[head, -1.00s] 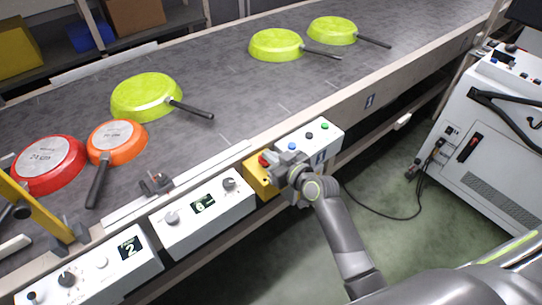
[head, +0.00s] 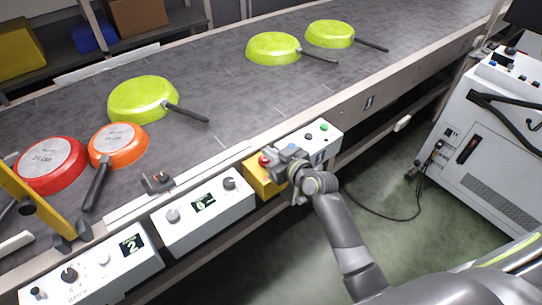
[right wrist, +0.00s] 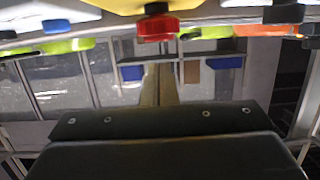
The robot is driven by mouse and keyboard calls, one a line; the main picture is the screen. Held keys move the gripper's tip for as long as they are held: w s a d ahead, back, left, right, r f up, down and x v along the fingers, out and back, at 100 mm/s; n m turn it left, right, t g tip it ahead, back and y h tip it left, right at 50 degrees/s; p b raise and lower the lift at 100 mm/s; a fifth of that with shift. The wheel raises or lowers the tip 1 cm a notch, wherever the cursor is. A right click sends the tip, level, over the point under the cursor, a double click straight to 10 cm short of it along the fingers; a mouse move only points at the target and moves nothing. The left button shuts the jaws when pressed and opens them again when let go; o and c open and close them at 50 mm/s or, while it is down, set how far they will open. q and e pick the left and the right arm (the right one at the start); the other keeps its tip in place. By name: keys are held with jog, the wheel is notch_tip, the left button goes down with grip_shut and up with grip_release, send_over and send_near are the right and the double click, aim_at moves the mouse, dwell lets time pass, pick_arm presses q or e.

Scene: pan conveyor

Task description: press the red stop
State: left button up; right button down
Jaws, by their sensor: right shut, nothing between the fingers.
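The red stop (head: 264,160) is a round red button on a yellow box (head: 262,176) at the belt's near side. In the right wrist view the red stop (right wrist: 158,27) shows at the top, hanging upside down from the yellow box. My right gripper (head: 283,160) is shut and empty, just right of the red stop. It partly covers the yellow box. A small gap seems to lie between fingers and button, but contact is hard to judge. My left gripper is not in view.
Blue, black and green buttons sit on the white panel (head: 333,140) right of the gripper. A white dial box (head: 205,213) stands to the left. Green pans (head: 143,98), an orange pan (head: 117,142) and a red pan (head: 50,163) lie on the conveyor (head: 225,95).

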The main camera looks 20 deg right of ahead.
jog(key=r+b+v, duration=0.1)
jog(key=v, duration=0.9)
jog(key=shift+r, duration=0.25)
jog(key=shift+f, duration=0.1)
